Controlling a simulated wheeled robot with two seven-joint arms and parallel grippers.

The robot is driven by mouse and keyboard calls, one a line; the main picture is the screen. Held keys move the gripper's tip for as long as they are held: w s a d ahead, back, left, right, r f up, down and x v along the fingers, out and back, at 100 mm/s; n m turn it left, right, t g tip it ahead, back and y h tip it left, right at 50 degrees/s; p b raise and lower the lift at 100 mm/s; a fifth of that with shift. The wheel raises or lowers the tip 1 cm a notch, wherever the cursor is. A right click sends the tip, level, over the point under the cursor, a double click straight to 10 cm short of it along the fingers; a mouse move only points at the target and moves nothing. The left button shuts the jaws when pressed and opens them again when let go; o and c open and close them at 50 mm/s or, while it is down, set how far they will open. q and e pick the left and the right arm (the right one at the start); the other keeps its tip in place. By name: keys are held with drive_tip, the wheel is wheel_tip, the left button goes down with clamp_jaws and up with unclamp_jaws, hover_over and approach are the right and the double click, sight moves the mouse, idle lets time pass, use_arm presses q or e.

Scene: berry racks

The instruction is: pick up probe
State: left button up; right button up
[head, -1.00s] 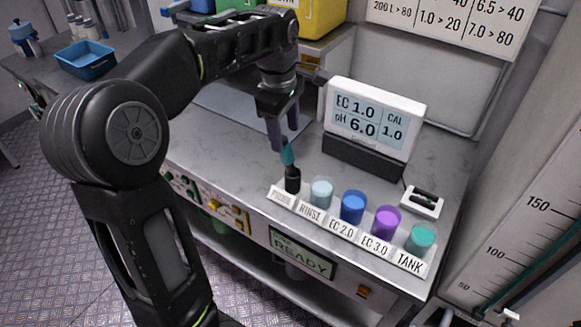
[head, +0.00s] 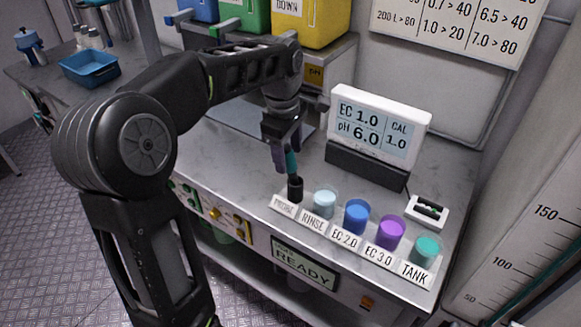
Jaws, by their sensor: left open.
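The probe (head: 291,163) has a teal handle and stands upright in a black holder (head: 295,189) behind the label "PROBE". My left gripper (head: 286,158) reaches down from above with its fingers on either side of the probe's upper part. The jaws are open, and I cannot tell whether a finger touches the handle. The probe's tip is hidden inside the holder. My right gripper does not show.
Right of the holder stand cups: the rinse cup (head: 325,203), blue EC 2.0 cup (head: 356,216), purple EC 3.0 cup (head: 390,232) and teal tank cup (head: 427,250). Behind them is the meter (head: 379,127), reading EC 1.0 and pH 6.0. A small white tray (head: 428,211) lies right.

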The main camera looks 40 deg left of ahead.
sight(289, 167)
use_arm(q)
drive_tip(key=shift+w+a+f+p, duration=0.15)
drive_tip(key=shift+f+p, duration=0.15)
drive_tip(key=shift+f, duration=1)
drive_tip(key=shift+w+d+f+p, duration=0.1)
drive_tip(key=shift+f+p, duration=0.15)
drive_tip(key=shift+f, duration=1.05)
clamp_jaws()
